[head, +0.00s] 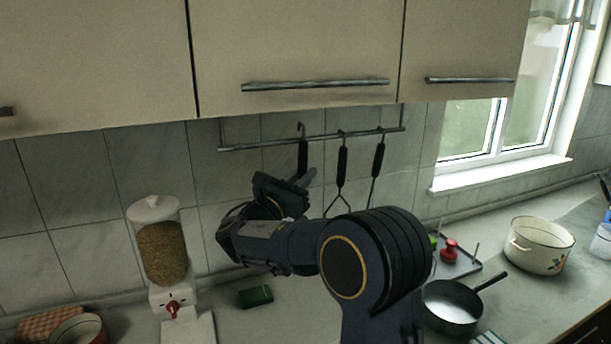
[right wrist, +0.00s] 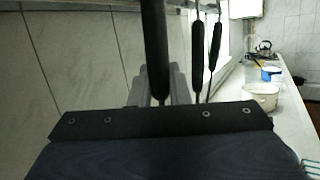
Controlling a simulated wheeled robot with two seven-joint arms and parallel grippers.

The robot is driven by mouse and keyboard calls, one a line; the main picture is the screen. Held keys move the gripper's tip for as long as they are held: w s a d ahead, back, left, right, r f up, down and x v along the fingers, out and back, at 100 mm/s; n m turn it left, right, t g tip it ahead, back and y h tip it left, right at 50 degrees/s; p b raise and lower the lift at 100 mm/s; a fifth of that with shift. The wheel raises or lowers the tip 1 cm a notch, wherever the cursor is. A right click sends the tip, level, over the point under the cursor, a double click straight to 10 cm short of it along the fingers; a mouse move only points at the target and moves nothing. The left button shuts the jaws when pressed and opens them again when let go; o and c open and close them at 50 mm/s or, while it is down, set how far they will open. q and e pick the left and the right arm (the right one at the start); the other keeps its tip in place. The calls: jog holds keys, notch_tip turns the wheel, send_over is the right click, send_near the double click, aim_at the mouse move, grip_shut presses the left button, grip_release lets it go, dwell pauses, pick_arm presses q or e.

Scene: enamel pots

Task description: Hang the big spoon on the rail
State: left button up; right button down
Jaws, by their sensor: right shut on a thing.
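The big spoon (head: 303,155) has a black handle with a hook at its top. It is upright at the rail (head: 265,143) under the cupboards, left of two hanging utensils. Its hook shows at the rail's height, but I cannot tell whether the rail bears it. My right gripper (head: 301,181) is shut on the spoon low on its handle. In the right wrist view the spoon's handle (right wrist: 155,50) rises from between the fingers (right wrist: 158,88). The spoon's bowl is hidden behind my gripper and arm. My left gripper is not in view.
Two black-handled utensils (head: 342,162) (head: 378,160) hang on the rail to the right, close by. A cereal dispenser (head: 163,245) stands at left. A saucepan (head: 453,305) and a white enamel pot (head: 539,246) stand on the counter at right. Cupboards overhang the rail.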

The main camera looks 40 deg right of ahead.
jog(key=shift+w+f+b, duration=0.15)
jog(key=shift+f+b, duration=0.6)
jog(key=shift+f, duration=0.4)
